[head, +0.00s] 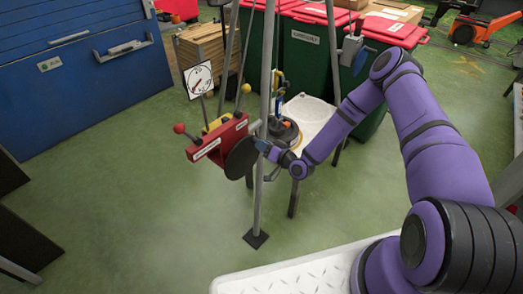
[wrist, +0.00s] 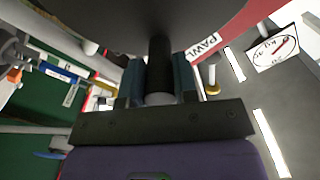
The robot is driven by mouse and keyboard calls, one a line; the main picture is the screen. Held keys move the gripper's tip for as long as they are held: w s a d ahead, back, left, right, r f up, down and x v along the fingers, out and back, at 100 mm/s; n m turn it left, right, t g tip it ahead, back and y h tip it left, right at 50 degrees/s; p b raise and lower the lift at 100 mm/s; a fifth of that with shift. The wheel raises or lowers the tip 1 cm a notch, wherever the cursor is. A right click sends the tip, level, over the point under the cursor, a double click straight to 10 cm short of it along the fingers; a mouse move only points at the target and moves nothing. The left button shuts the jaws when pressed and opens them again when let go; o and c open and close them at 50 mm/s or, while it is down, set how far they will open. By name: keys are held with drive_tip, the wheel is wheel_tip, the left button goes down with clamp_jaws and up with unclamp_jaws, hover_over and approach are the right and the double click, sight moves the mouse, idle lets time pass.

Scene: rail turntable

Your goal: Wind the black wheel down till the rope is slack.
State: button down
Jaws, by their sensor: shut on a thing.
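The black wheel (head: 241,158) is a dark disc on the near side of a red winch box (head: 208,147). My gripper (head: 264,146) is at the wheel's right side. In the wrist view the wheel (wrist: 130,14) fills the top, and its dark handle (wrist: 159,65) sticks out between my fingers (wrist: 158,80). My gripper is shut on that handle, one finger on each side. A red strip labelled "PAWL" (wrist: 205,45) lies behind the wheel. I cannot make out the rope clearly or tell whether it is taut.
A dial gauge (head: 199,80) stands above the box, and shows in the wrist view (wrist: 272,48). A grey tripod leg (head: 263,190) stands close by my gripper. Green bins (head: 303,70) stand behind. The green floor at left is clear.

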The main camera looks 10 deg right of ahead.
drive_tip(key=shift+s+a+r+n, duration=0.1)
drive_tip(key=shift+a+r+n, duration=0.05)
drive_tip(key=shift+a+n, duration=0.15)
drive_tip(key=c, duration=0.7)
unclamp_jaws()
drive_tip(key=shift+d, duration=0.1)
drive_tip(key=shift+d, duration=0.15)
drive_tip(key=shift+s+d, duration=0.35)
drive_tip(key=shift+s, duration=0.15)
drive_tip(key=shift+v, duration=3.35)
drive_tip(key=shift+w, duration=0.1)
